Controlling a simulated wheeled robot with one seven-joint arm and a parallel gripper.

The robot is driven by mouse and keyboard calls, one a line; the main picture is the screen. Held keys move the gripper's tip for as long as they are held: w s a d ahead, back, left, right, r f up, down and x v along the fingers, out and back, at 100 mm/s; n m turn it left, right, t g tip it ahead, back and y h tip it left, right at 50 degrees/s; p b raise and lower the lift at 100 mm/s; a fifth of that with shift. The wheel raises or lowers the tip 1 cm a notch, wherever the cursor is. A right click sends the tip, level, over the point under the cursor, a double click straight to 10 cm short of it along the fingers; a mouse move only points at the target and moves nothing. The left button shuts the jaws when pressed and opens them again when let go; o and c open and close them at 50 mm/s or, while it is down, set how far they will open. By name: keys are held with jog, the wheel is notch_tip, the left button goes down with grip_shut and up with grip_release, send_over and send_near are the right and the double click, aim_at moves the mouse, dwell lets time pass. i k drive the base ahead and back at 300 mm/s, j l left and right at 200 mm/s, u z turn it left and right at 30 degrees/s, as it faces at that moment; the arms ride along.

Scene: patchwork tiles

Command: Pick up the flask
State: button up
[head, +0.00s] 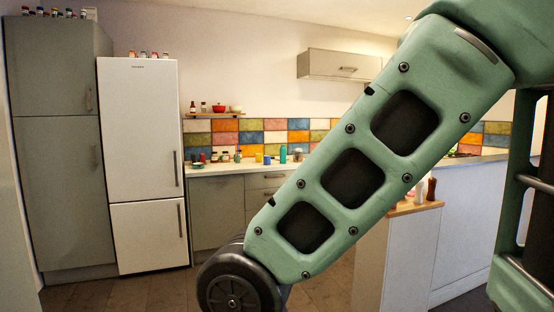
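A small teal upright bottle-shaped thing (283,154) stands on the back counter, in front of the patchwork tiles. It may be the flask, but it is too small to be sure. My green arm crosses the right half of the head view and hides part of the kitchen behind it. My gripper is not in view, so I cannot see what it holds or where it is.
The back counter (213,171) bears several cups and jars. A white fridge (142,150) and grey cabinets (55,170) stand at left. A counter with a wooden top (414,207) and bottles is at right. Floor (160,289) shows clear at lower left.

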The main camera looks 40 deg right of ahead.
aim_at(283, 150)
jog(key=i+l+z, duration=0.25)
jog(key=i, duration=0.75)
jog(key=i+l+z, duration=0.1)
jog(key=i+z, duration=0.15)
jog(key=i, duration=0.75)
jog(key=i+z, duration=0.15)
jog(key=i, duration=0.85)
jog(key=i+j+z, duration=0.1)
jog(key=i, duration=0.9)
jog(key=i+l+z, duration=0.1)
jog(key=i+z, duration=0.15)
jog(key=i, duration=0.3)
jog(key=i+z, duration=0.25)
jog(key=i, duration=0.25)
jog(key=i+j+z, duration=0.1)
jog(key=i+z, duration=0.15)
jog(key=i, duration=0.3)
jog(key=i+j+z, duration=0.25)
jog(key=i, duration=0.25)
jog(key=i+z, duration=0.15)
jog(key=i, duration=0.2)
jog(key=i+j+z, duration=0.1)
jog(key=i, duration=0.2)
